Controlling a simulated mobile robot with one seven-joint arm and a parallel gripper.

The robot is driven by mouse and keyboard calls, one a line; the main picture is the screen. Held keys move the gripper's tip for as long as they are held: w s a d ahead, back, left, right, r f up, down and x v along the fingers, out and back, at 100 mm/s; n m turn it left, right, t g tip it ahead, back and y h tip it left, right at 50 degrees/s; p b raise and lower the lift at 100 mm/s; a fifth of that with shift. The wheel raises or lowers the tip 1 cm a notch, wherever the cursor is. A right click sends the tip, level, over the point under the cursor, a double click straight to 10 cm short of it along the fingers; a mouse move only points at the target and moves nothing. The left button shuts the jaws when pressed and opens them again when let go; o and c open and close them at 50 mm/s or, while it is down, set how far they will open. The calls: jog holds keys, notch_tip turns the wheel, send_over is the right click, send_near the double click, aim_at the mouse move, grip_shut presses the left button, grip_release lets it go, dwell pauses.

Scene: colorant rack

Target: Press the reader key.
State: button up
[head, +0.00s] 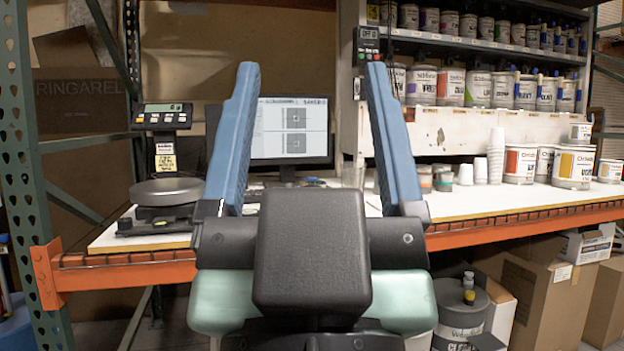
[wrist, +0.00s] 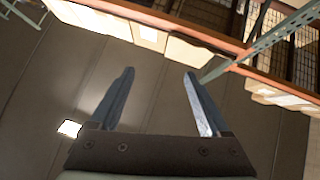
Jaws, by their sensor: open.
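My gripper (head: 312,66) is open and empty in the head view, its two blue fingers pointing up and away from me. It also shows open in the wrist view (wrist: 158,73), over the floor. A small dark box (head: 368,40) with a lit display and red and green buttons hangs on the shelf post, just above the right fingertip in the picture. A scale at the left has a display head (head: 162,116) with keys and a round pan (head: 167,191). I cannot tell which of these is the reader. No gripper contact shows.
A monitor (head: 291,131) stands on the bench behind my fingers, partly hidden. The white bench top (head: 456,207) has an orange front beam (head: 520,224). Several paint cans (head: 421,86) fill the shelves at right. Cardboard boxes (head: 540,292) and a drum (head: 460,310) sit below.

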grip_shut()
dwell(1.4)
